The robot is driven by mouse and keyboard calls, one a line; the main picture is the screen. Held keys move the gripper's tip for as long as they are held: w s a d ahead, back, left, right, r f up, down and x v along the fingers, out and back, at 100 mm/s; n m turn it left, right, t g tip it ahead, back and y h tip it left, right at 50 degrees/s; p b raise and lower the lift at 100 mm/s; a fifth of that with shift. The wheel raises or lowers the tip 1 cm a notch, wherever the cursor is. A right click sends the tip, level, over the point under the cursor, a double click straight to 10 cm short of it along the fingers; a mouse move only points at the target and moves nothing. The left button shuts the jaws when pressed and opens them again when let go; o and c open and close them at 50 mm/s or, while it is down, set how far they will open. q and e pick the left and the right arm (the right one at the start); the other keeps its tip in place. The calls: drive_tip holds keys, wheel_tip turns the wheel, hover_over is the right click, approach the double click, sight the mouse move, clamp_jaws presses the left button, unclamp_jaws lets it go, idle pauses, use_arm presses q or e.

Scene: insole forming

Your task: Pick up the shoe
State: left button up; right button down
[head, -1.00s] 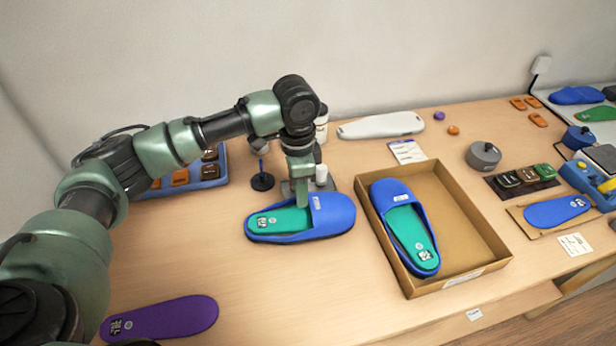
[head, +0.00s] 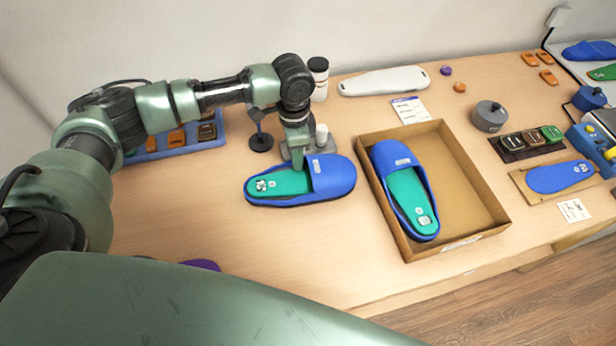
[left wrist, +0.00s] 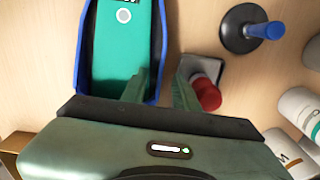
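A blue slide shoe (head: 335,180) with a green insole lies on the table near the middle of the head view. Its open heel end points left. Another blue shoe (head: 387,157) with a green insole lies in the cardboard box to the right. My left gripper (head: 297,163) points down at the first shoe's far side, close to the strap. In the left wrist view, its fingers (left wrist: 162,88) are apart on either side of the shoe's blue side rim (left wrist: 159,62). Whether they touch the rim is unclear. My right gripper is out of view.
The cardboard box (head: 472,232) stands right of the shoe. Behind the shoe are a small stand (head: 261,142), a white bottle (head: 318,78) and a red-based piece (left wrist: 206,94). A purple insole (head: 202,265) is mostly hidden by my green arm link in front.

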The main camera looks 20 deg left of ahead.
use_arm(q)
clamp_jaws()
idle(1.4)
